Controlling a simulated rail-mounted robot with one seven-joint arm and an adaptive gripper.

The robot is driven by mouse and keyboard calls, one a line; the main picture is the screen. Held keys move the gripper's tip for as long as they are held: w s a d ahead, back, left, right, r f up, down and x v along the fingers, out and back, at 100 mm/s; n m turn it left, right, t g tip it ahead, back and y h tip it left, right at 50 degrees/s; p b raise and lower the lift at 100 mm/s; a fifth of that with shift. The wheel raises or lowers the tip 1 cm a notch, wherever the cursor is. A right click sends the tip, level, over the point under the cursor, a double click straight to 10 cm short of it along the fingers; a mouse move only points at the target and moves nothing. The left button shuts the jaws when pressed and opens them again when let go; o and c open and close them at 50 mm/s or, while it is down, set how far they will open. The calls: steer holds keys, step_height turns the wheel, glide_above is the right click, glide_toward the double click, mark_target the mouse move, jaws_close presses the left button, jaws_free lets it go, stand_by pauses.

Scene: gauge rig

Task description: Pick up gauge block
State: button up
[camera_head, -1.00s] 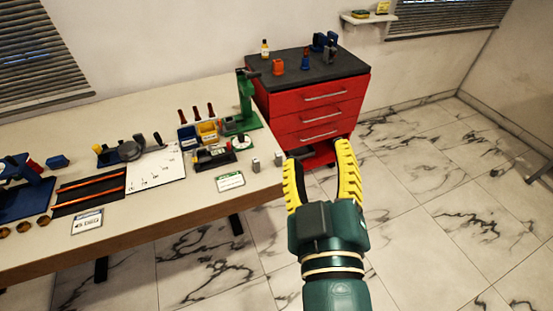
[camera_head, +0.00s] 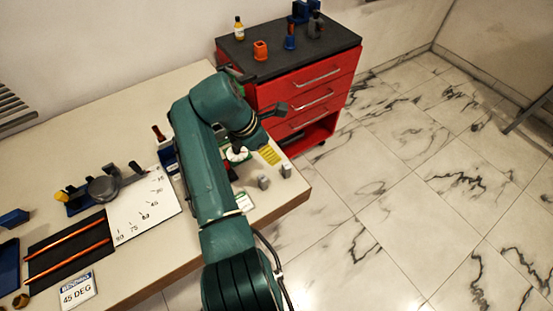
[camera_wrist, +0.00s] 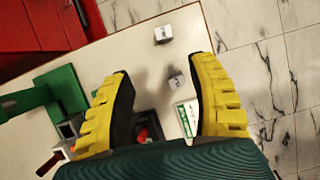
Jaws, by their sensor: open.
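Two small grey gauge blocks stand on the table near its right corner. In the head view one block (camera_head: 263,182) is nearer my gripper and the other block (camera_head: 286,170) is nearer the table corner. In the wrist view one block (camera_wrist: 176,80) lies between the lines of my open fingers and the other block (camera_wrist: 163,34) is farther out, toward the table edge. My gripper (camera_wrist: 160,85) is open and empty, above the table. In the head view my arm hides most of the gripper; a yellow finger (camera_head: 269,155) shows just behind the blocks.
A white and green label card (camera_wrist: 187,118) lies beside the nearer block. A green stand (camera_wrist: 62,92) is at the left of the wrist view. The red drawer cabinet (camera_head: 305,95) stands behind the table corner. A white angle sheet (camera_head: 145,212) lies farther left.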

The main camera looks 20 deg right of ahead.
mark_target(290, 170)
steer(key=b+x, duration=0.1)
steer(key=x, duration=0.2)
steer(key=b+x, duration=0.2)
steer(key=x, duration=0.2)
steer(key=b+x, duration=0.1)
steer(key=x, duration=0.3)
steer(key=shift+s+a+f, duration=0.1)
steer(key=shift+s, duration=0.3)
steer(key=b+x, duration=0.2)
steer(key=x, duration=0.1)
steer(key=b+x, duration=0.2)
steer(key=x, duration=0.1)
steer(key=shift+s+d, duration=0.1)
steer(key=shift+d, duration=0.2)
steer(key=shift+r, duration=0.25)
jaws_close()
